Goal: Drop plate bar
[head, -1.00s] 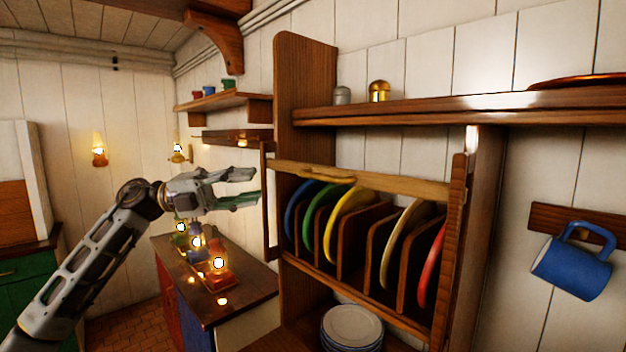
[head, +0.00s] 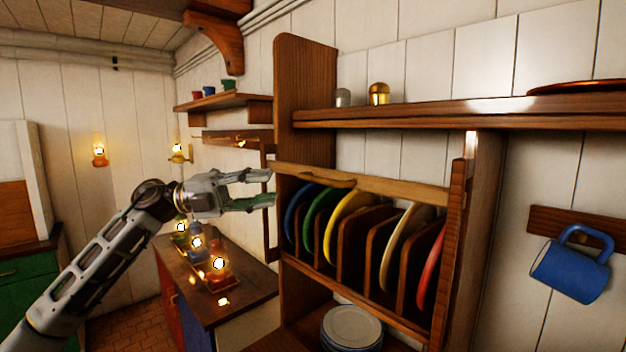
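The plate bar (head: 390,185) is a light wooden rail with a raised grip near its left part. It runs across the upper front of the plate rack, between dark wooden uprights. Several coloured plates stand on edge in the slots behind and below it, among them a yellow plate (head: 341,226) and a red plate (head: 431,268). My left gripper (head: 270,188) is open, its fingers pointing right, close to the bar's left end at the left upright. I cannot tell whether it touches the rack. My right gripper is not in view.
A shelf (head: 450,115) with two small domed shakers runs above the rack. A stack of white plates (head: 351,328) sits below it. A blue mug (head: 570,270) hangs at right. A counter (head: 240,293) with lit lamps stands below my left arm.

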